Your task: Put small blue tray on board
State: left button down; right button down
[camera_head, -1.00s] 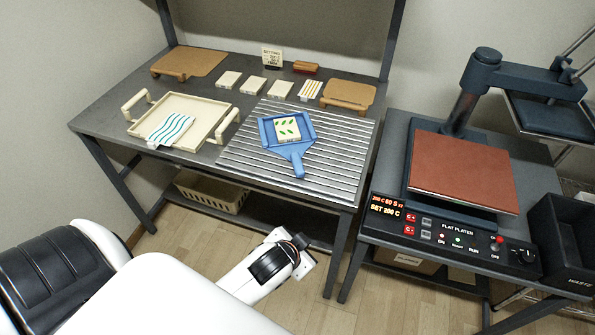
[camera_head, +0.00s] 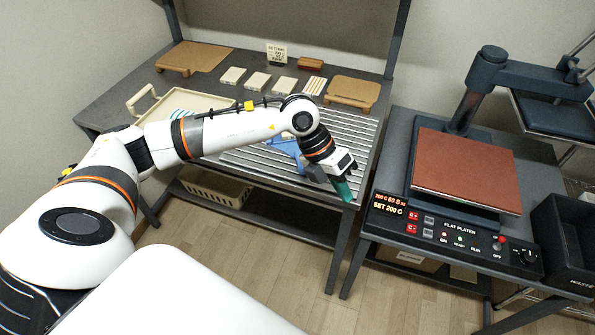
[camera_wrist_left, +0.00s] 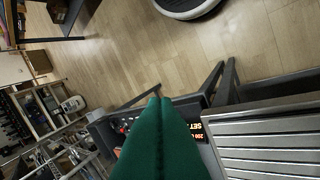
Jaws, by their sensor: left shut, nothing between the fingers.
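The small blue tray (camera_head: 287,146) is on the ribbed metal part of the table in the head view, mostly hidden behind my left arm. Two brown boards stand on the table: one at the back left (camera_head: 203,56), one at the right (camera_head: 352,92). My left gripper (camera_head: 345,188), with green fingers, is shut and empty. It is at the front right edge of the table, to the right of the blue tray and apart from it. Its shut fingers (camera_wrist_left: 160,102) also show in the left wrist view. My right gripper is not in view.
A cream tray (camera_head: 205,101) with a striped cloth is partly behind my left arm. Several small white blocks (camera_head: 257,81) stand between the boards. A press with a red-brown plate (camera_head: 466,170) stands at right, beside a dark waste bin (camera_head: 565,245).

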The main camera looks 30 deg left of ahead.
aim_at(297, 181)
pick_arm(q)
jog(key=w+a+n+y, duration=0.15)
jog(key=a+y, duration=0.45)
jog(key=a, duration=0.9)
jog(key=shift+g+y, duration=0.3)
jog(key=f+p, duration=0.1)
jog(key=f, duration=0.2)
jog(key=w+f, duration=0.1)
jog(key=f, duration=0.2)
jog(key=w+f+p, duration=0.1)
jog(key=f, duration=0.2)
jog(key=shift+w+f+p, duration=0.1)
jog(key=shift+p, duration=0.25)
jog(key=shift+w+f, duration=0.1)
jog(key=shift+w, duration=0.7)
